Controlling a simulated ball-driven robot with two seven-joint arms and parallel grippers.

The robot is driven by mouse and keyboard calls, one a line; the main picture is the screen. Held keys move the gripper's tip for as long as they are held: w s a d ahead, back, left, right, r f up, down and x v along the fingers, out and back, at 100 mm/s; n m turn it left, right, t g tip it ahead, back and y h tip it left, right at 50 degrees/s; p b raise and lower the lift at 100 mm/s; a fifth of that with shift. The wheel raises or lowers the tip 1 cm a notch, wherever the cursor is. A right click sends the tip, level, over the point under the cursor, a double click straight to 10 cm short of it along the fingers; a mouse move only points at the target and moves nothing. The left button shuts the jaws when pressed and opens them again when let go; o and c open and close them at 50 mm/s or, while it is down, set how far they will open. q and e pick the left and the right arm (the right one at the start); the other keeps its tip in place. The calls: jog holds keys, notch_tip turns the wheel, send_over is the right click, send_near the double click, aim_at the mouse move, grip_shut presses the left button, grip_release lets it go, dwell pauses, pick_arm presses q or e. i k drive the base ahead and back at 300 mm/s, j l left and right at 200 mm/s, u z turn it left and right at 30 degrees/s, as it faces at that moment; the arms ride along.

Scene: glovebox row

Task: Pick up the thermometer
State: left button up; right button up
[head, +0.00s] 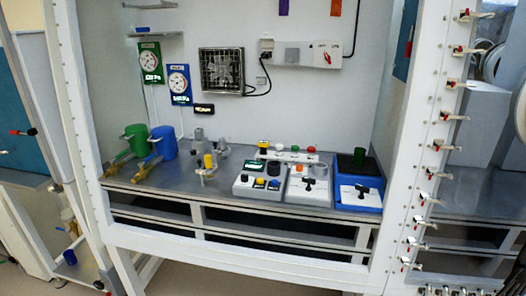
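I cannot clearly make out a thermometer in the head view. A green panel with a round dial (150,63) and a blue panel with a round dial (179,85) are on the back wall of the glovebox. A small dark box with a lit display (204,109) is on the wall to the right of the blue panel. I cannot tell whether any of these is the thermometer.
A green container (136,137) and a blue container (163,142) stand at the left of the metal bench (160,190). Grey control boxes (307,186) and a blue-based unit (359,195) stand at the right. A white frame post (415,160) bounds the opening.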

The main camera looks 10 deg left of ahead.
aim_at(264, 145)
jog(key=i+j+z, duration=0.1)
jog(key=j+z, duration=0.15)
jog(key=z, duration=0.2)
jog(key=i+j+z, duration=0.1)
jog(key=j+z, duration=0.15)
jog(key=z, duration=0.15)
jog(key=j+z, duration=0.3)
jog(key=z, duration=0.15)
